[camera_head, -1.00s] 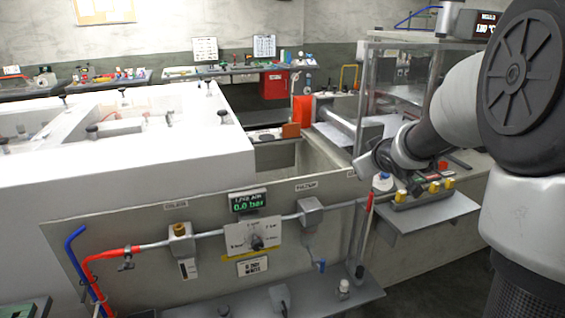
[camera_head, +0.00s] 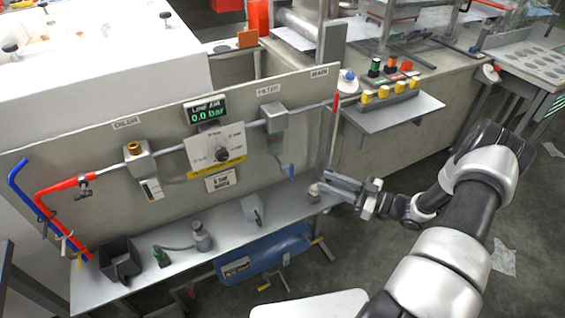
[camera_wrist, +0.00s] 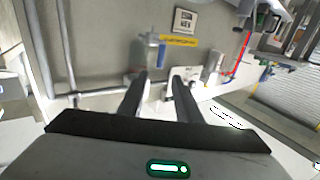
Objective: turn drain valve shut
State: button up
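A small blue fitting (camera_head: 291,170) hangs on a thin line below the grey filter block (camera_head: 269,115) on the panel. It looks like the drain valve, but I see no label on it. In the wrist view, which is upside down, the blue fitting (camera_wrist: 162,54) is just beyond the fingertips, roughly between them. My gripper (camera_head: 328,185) is right of the fitting in the head view, above the shelf's right end. In the wrist view my gripper (camera_wrist: 160,75) is open, with an empty gap. Whether the valve is open or shut I cannot tell.
A display (camera_head: 206,109) reads 0.0 bar above a dial plate (camera_head: 220,150). The shelf (camera_head: 180,255) holds several small parts. Yellow-knobbed blocks (camera_head: 383,93) are at right.

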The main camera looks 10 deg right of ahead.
jog(key=x, duration=1.7)
grip_shut()
